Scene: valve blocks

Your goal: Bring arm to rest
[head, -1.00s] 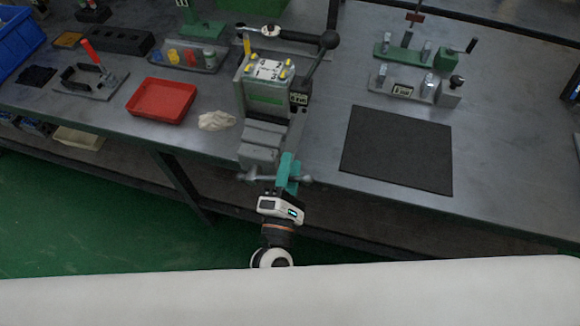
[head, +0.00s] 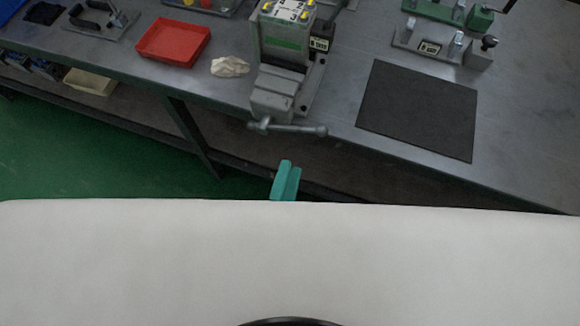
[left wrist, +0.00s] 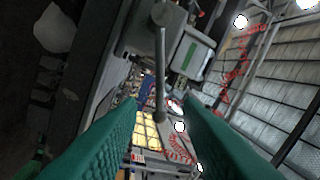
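My left gripper (head: 286,180) shows as two teal fingers in front of the bench edge, below the vise; the rest of it is hidden behind my own pale body. In the left wrist view the two fingers of the left gripper (left wrist: 160,106) are apart with nothing held between them. The valve block (head: 287,37), grey with a green stripe, a white labelled top and yellow caps, sits at the grey vise (head: 273,92). The vise handle (head: 290,128) is near the fingers but apart from them. My right gripper is not in view.
A red tray (head: 173,42) and a crumpled pale cloth (head: 230,67) lie left of the vise. A dark mat (head: 418,108) lies to the right, with a clamp fixture (head: 440,44) behind it. Green floor (head: 90,150) is open at the left.

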